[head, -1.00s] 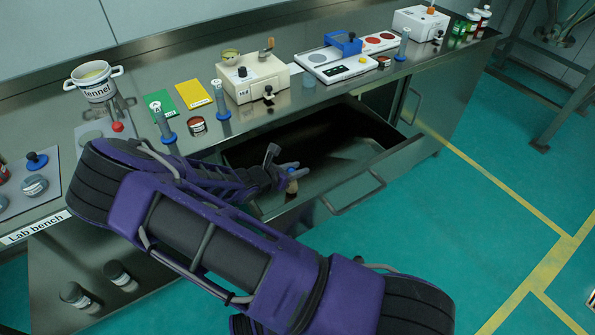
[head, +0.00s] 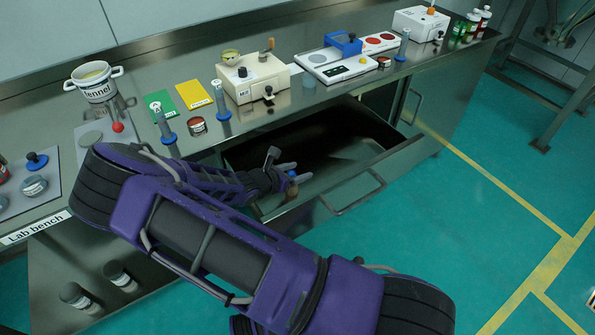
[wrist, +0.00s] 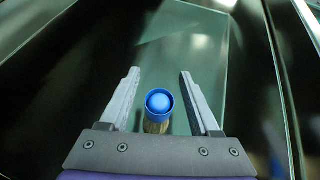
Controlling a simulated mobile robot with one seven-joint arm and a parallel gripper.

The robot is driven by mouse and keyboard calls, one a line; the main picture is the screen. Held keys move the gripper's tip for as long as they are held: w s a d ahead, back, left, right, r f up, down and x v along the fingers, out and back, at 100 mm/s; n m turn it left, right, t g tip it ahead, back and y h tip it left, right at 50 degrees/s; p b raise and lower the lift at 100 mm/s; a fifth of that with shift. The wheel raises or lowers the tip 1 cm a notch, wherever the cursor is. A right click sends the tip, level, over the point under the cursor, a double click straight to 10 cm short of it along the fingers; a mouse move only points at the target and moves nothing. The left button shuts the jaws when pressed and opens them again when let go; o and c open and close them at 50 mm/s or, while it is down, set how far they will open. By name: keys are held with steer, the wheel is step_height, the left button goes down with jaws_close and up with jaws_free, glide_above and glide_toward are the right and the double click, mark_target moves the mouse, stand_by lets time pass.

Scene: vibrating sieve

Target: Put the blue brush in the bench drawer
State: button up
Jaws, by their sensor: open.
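The blue brush (wrist: 158,103) has a round blue top and a tan lower part. In the wrist view it stands between my gripper's fingers, with a gap on each side. My forearm hides part of the drawer's left side.
The lab bench (head: 330,102) carries a cream instrument (head: 255,80), a white balance (head: 340,64), a white pot (head: 95,82) and several small jars and blue-based tools. The drawer handle (head: 357,198) sticks out at the front.

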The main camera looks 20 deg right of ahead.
steer(key=v, duration=1.2)
steer(key=shift+p, duration=0.3)
